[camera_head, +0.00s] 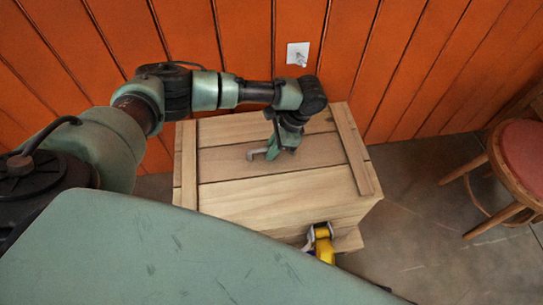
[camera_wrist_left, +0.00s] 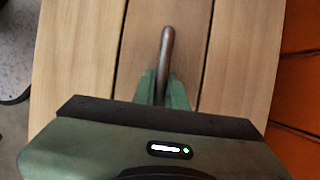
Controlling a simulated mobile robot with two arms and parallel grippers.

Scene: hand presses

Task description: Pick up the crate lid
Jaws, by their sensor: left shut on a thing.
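The wooden crate lid (camera_head: 235,184) is made of pale planks with a batten along its left and right ends. It appears to lie flat on the wooden crate (camera_head: 345,220). A dark metal handle (camera_wrist_left: 167,45) stands up from the lid's middle plank; its end also shows in the head view (camera_head: 254,154). My left gripper (camera_head: 271,151) reaches down over the lid. Its green fingers (camera_wrist_left: 161,90) are shut on the handle in the left wrist view. The handle's lower part is hidden between the fingers. My right gripper is not in view.
An orange plank wall with a white socket (camera_head: 298,54) stands close behind the crate. A yellow object (camera_head: 324,249) is at the crate's front, partly hidden. A red-seated wooden stool (camera_head: 524,153) stands at right, with clear grey floor between.

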